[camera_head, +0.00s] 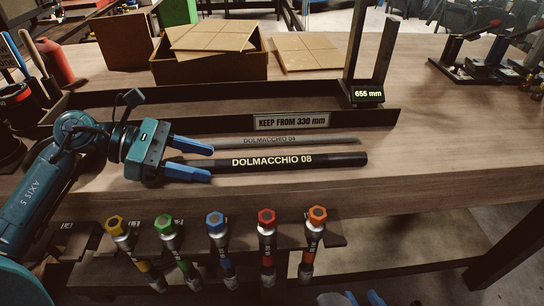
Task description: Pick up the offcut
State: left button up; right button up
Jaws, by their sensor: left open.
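Two straight hose lengths lie side by side on the wooden bench, and I cannot tell which one is the offcut. The black hose (300,160) reads "DOLMACCHIO 08". A thinner grey one (320,140) reads "DOLMACCHIO 04" and lies just behind it. My left gripper (210,162) is open at their left ends. Its blue fingers lie on either side of the black hose in the picture, and the rear finger overlaps the grey hose's left end. I cannot tell whether either finger touches a hose.
Behind the hoses runs a dark rail (215,122) with a "KEEP FROM 330 mm" label (291,121) and a "655 mm" upright stop (368,94). Several coloured-cap tools (216,220) hang along the front rack. A wooden box (210,68) stands behind. The bench right of the hoses is clear.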

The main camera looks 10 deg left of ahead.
pick_arm(q)
jog(key=shift+x, duration=0.8)
jog(key=shift+c, duration=0.4)
grip_shut()
